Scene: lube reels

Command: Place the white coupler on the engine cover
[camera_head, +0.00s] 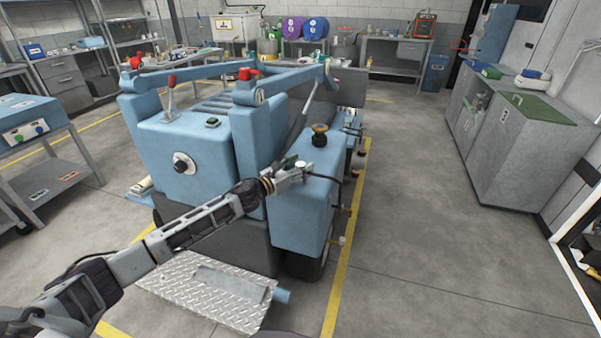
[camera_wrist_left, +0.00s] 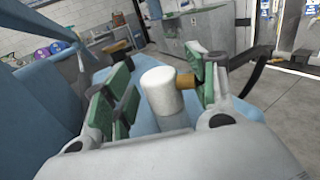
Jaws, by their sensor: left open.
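The white coupler (camera_wrist_left: 160,92) is a short white cylinder with a brass stub on its right side. In the left wrist view it stands upright between the green-padded fingers of my left gripper (camera_wrist_left: 158,95). The fingers are open, with a gap on the left side; the brass stub reaches the right finger, and I cannot tell if they touch. In the head view my left gripper (camera_head: 289,168) is over the blue engine cover (camera_head: 297,212), and the small white coupler (camera_head: 301,164) shows at its tip. The coupler's underside is hidden. My right gripper is not in view.
A black knob with a brass base (camera_head: 319,136) stands on the cover behind the gripper. A black hose (camera_wrist_left: 262,62) curves beside the right finger. Blue loader arms (camera_head: 190,72) rise behind. Grey cabinets (camera_head: 525,150) stand at right, with clear floor between.

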